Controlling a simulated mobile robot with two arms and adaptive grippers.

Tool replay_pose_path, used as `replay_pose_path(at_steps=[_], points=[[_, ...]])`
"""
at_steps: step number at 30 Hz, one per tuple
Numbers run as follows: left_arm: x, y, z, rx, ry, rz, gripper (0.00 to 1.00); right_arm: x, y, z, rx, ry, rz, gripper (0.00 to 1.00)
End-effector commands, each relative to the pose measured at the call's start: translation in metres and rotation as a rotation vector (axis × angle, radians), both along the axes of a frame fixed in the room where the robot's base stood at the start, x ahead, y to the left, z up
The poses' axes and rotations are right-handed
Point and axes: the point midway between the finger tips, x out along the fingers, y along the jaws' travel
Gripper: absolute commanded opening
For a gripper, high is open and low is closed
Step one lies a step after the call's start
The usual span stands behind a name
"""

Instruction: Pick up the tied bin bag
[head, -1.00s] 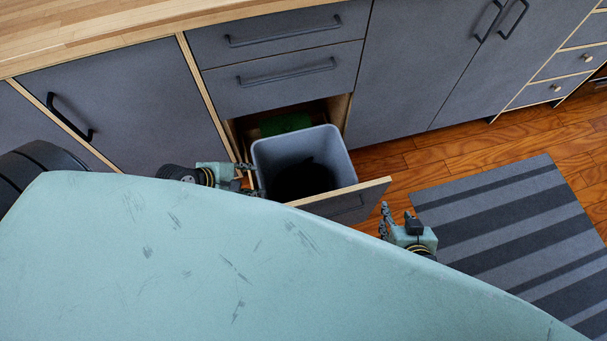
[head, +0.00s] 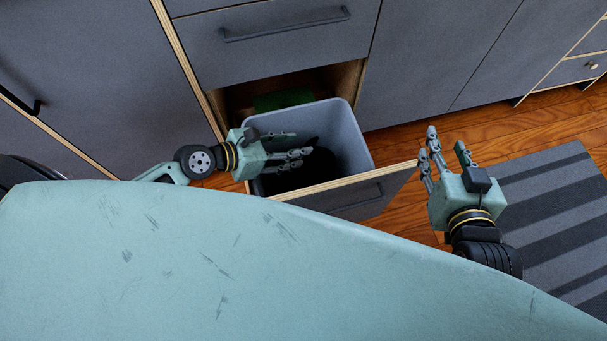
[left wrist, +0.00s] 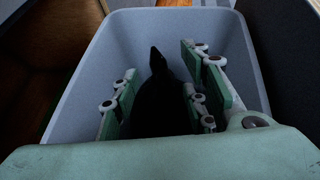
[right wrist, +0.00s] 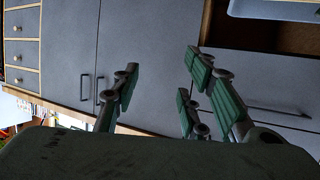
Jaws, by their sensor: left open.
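The black bin bag (head: 322,157) is in the grey bin (head: 350,137), which stands in the pulled-out drawer. In the left wrist view the dark bag (left wrist: 160,98) rises to a narrow top inside the bin (left wrist: 100,62). My left gripper (head: 300,147) is open over the bin's left part, and its fingers show on both sides of the bag in the left wrist view (left wrist: 160,98). Whether they touch it I cannot tell. My right gripper (head: 446,150) is open and empty, to the right of the drawer front.
The drawer front (head: 358,193) stands out from the grey cabinets between the bin and me. A green item (head: 284,99) lies behind the bin. A striped rug (head: 555,200) covers the wooden floor (head: 400,140) at the right.

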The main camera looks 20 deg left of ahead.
Motion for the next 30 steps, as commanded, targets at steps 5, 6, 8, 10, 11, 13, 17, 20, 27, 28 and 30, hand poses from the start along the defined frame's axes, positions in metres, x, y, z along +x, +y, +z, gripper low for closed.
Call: replay_pose_path(at_steps=[5, 6, 8, 10, 11, 13, 17, 20, 27, 28, 30], points=[[0.009, -0.009, -0.011, -0.001, -0.001, 0.0, 0.41, 0.013, 0.007, 0.026, 0.036, -0.147, 0.01, 0.4], [0.01, -0.011, -0.014, 0.001, -0.001, 0.0, 0.41, 0.015, 0.009, 0.034, 0.046, -0.187, 0.013, 0.4], [0.014, -0.015, -0.017, 0.0, -0.001, 0.0, 0.41, 0.018, 0.012, 0.047, 0.061, -0.25, 0.016, 0.4], [0.018, -0.019, -0.02, -0.001, -0.002, 0.0, 0.41, 0.021, 0.014, 0.061, 0.079, -0.317, 0.021, 0.4], [0.02, -0.021, -0.022, -0.001, -0.002, 0.001, 0.41, 0.021, 0.015, 0.066, 0.085, -0.344, 0.023, 0.4], [0.024, -0.024, -0.025, 0.0, -0.002, 0.0, 0.41, 0.022, 0.017, 0.078, 0.098, -0.395, 0.026, 0.4], [0.028, -0.029, -0.027, 0.001, -0.001, 0.0, 0.41, 0.022, 0.019, 0.09, 0.114, -0.452, 0.029, 0.4], [0.029, -0.03, -0.028, 0.002, -0.001, -0.001, 0.41, 0.022, 0.019, 0.094, 0.117, -0.465, 0.03, 0.4], [0.029, -0.03, -0.028, 0.001, 0.0, 0.0, 0.36, 0.022, 0.019, 0.094, 0.116, -0.464, 0.03, 0.4], [0.029, -0.03, -0.028, 0.001, 0.0, 0.0, 0.33, 0.022, 0.019, 0.094, 0.116, -0.464, 0.03, 0.4], [0.028, -0.03, -0.028, 0.001, 0.0, 0.0, 0.27, 0.022, 0.019, 0.094, 0.116, -0.464, 0.03, 0.4]])
